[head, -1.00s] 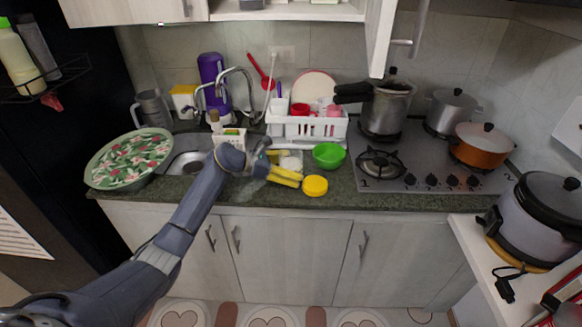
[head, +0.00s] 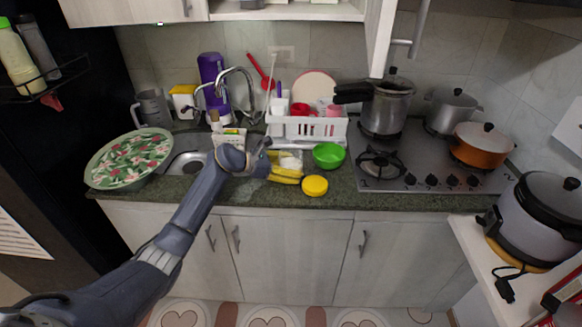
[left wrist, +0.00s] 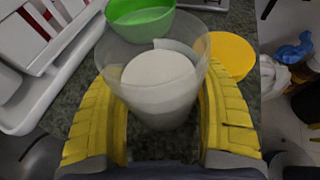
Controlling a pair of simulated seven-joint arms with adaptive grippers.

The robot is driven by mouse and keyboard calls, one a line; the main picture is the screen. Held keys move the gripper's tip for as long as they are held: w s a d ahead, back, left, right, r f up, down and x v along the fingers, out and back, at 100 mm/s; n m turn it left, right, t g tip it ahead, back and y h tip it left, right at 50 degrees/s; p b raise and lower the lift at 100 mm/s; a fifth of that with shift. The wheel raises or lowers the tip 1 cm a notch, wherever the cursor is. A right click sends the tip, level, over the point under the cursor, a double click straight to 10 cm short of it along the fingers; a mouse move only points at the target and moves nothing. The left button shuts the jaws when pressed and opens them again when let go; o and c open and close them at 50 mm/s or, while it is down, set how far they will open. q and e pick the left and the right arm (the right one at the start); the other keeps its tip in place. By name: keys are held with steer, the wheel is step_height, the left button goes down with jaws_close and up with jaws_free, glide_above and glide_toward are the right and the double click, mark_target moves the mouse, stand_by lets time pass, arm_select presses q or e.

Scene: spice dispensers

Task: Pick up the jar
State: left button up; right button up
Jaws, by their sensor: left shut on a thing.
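The jar (left wrist: 160,80) is clear, with white contents, and stands upright between the yellow fingers of my left gripper in the left wrist view. In the head view the jar (head: 291,161) is small and partly hidden by my left gripper (head: 287,170). The left gripper (left wrist: 163,115) is shut on the jar, one finger on each side. The jar's top is open in the wrist view. A yellow lid (head: 315,185) lies flat on the counter, right of the gripper; it also shows in the wrist view (left wrist: 232,54). My right gripper is not in view.
A green bowl (head: 329,155) stands close behind the jar on the right. A white dish rack (head: 306,130) is behind them, and the sink (head: 186,163) is to the left. The stove (head: 425,160) with pots is at right. The counter's front edge is near.

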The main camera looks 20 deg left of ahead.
arm_select(q)
steer(key=shift+r, duration=0.15)
step_height(320, 180, up, 19)
steer(key=shift+m+g+h, duration=0.3)
steer(key=shift+m, duration=0.1)
steer(key=d+f, duration=0.5)
steer(key=d, duration=0.2)
steer(key=d+f, duration=1.1)
steer(key=d, duration=0.2)
steer(key=shift+s+d+f, duration=0.15)
steer(key=shift+d+f, duration=0.1)
steer(key=shift+d, duration=0.05)
steer(key=shift+w+d+f, duration=0.1)
steer(key=shift+w, duration=0.2)
steer(key=shift+w+r+n+t, duration=0.3)
steer(key=shift+w+n+t, duration=0.1)
steer(key=shift+w, duration=0.05)
steer(key=shift+r, duration=0.1)
step_height(320, 180, up, 5)
steer(key=w+a+n+g+h, duration=0.2)
steer(key=n+h, duration=0.1)
steer(key=n, duration=0.3)
steer(key=shift+w+a+r+n+h, duration=0.15)
steer(key=shift+w+a+n+h, duration=0.05)
steer(key=shift+a+n+h, duration=0.2)
